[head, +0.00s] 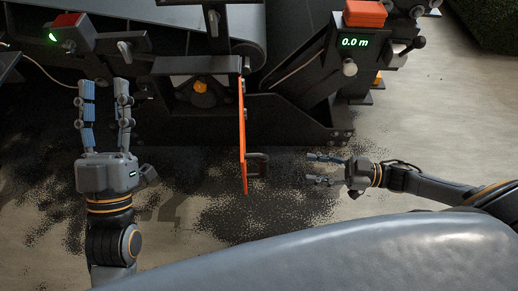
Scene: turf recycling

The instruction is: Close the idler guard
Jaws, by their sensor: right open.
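The idler guard (242,135) is an orange panel seen almost edge-on. It stands swung out from the dark machine frame, with a dark handle (257,165) on its right face. Behind it, the opening shows a roller with an orange centre (201,87). My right gripper (308,168) is open to the right of the handle, fingers pointing left at it, with a gap between. My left gripper (104,84) has its fingers apart, pointing up the picture in front of the machine, left of the guard. It holds nothing.
A red box with a green light (74,32) sits at upper left. Dark granules (270,215) lie scattered on the floor. Open floor (440,120) lies to the right.

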